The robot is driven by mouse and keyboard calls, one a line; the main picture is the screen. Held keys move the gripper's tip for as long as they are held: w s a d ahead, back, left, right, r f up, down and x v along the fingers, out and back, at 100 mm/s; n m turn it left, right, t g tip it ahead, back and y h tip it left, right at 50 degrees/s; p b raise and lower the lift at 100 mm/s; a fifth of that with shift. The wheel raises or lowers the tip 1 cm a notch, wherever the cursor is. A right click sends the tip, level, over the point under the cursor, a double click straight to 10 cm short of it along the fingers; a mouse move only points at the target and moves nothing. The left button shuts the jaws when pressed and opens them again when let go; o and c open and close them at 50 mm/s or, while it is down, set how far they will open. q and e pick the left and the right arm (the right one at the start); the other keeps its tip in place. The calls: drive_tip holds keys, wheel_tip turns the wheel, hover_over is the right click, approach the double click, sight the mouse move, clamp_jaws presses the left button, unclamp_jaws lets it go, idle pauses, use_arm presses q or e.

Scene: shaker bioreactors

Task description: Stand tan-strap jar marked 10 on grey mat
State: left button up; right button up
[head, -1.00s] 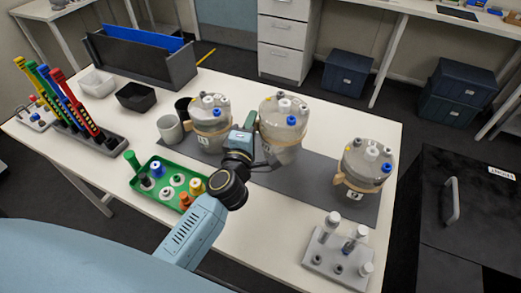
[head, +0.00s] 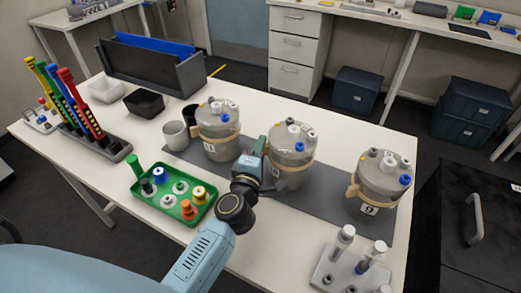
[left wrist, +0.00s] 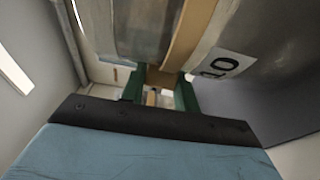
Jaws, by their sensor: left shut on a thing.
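The tan-strap jar marked 10 (head: 292,150) is the middle of three grey-lidded jars in the head view. It looks upright, with its base over or on the grey mat (head: 330,195); I cannot tell whether it touches. My left gripper (head: 265,158) is at its left side, its green fingers shut on the jar's tan strap. The left wrist view shows the strap block between the fingers (left wrist: 158,88) and the label "10" (left wrist: 220,66). My right gripper is not in view.
Another strapped jar (head: 217,130) stands left on the mat, and a jar marked 9 (head: 381,183) stands right. A green tray (head: 203,208) with several small items is nearer. A grey rack (head: 325,265) stands at front right.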

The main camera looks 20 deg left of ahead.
use_arm(q)
drive_tip(key=o, duration=1.1)
drive_tip(key=shift+c, duration=0.2)
drive_tip(key=shift+s+r, duration=0.1)
drive_tip(key=shift+s, duration=0.05)
drive_tip(key=s+d+b, duration=0.1)
drive_tip(key=s+d, duration=0.1)
drive_tip(key=s, duration=0.9)
drive_tip(key=shift+s, duration=0.3)
drive_tip(key=shift+s, duration=0.1)
